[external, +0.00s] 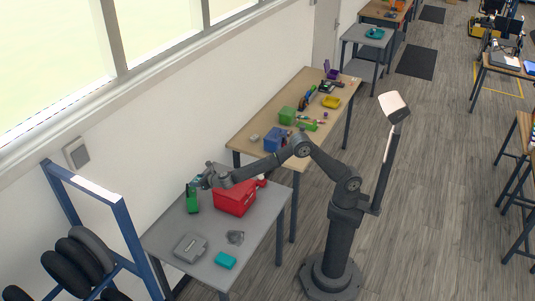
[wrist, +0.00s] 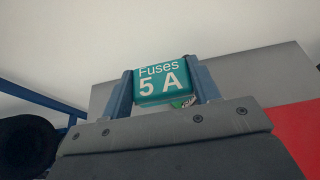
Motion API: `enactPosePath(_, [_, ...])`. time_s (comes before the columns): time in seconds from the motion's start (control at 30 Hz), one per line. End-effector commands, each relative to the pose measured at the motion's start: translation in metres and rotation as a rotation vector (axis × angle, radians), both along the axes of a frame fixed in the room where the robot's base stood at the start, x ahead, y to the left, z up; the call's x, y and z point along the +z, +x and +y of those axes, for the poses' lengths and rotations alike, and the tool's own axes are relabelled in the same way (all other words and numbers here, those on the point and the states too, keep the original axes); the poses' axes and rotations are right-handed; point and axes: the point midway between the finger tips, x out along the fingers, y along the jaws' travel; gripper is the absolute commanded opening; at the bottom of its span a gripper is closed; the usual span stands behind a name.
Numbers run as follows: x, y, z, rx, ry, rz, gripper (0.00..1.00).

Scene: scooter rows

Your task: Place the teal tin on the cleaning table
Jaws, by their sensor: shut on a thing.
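The teal tin (wrist: 161,84), labelled "Fuses 5 A", is held between the two fingers of my gripper (wrist: 162,90) in the wrist view. In the external view my gripper (external: 200,182) is over the back left part of the grey table (external: 170,236), beside a green object (external: 192,199). The tin cannot be clearly made out there, nor whether it touches the table. The frames carry no label naming the cleaning table.
A red box (external: 235,199) stands just right of my gripper. A grey case (external: 190,248), a crumpled grey item (external: 235,237) and a teal block (external: 225,260) lie nearer the front. A wooden table (external: 262,112) with several items stands behind. A blue rack (external: 110,190) is at left.

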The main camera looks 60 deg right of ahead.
Motion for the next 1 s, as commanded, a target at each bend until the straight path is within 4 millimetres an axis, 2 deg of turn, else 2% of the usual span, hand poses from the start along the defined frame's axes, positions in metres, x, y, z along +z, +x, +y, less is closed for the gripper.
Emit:
enactPosePath(0.03, [0.000,-0.008,0.012,0.003,0.000,0.000,0.29])
enactPosePath(0.27, [-0.001,-0.036,0.047,0.003,0.000,-0.001,0.29])
enactPosePath(0.3, [-0.014,-0.033,0.043,-0.001,-0.004,0.002,0.29])
enactPosePath(0.47, [-0.050,-0.033,0.042,0.001,-0.005,0.002,0.29])
enactPosePath(0.73, [-0.126,-0.033,0.042,0.001,-0.004,0.003,0.29])
enactPosePath(1.0, [-0.170,-0.032,0.042,0.001,-0.002,0.001,0.29])
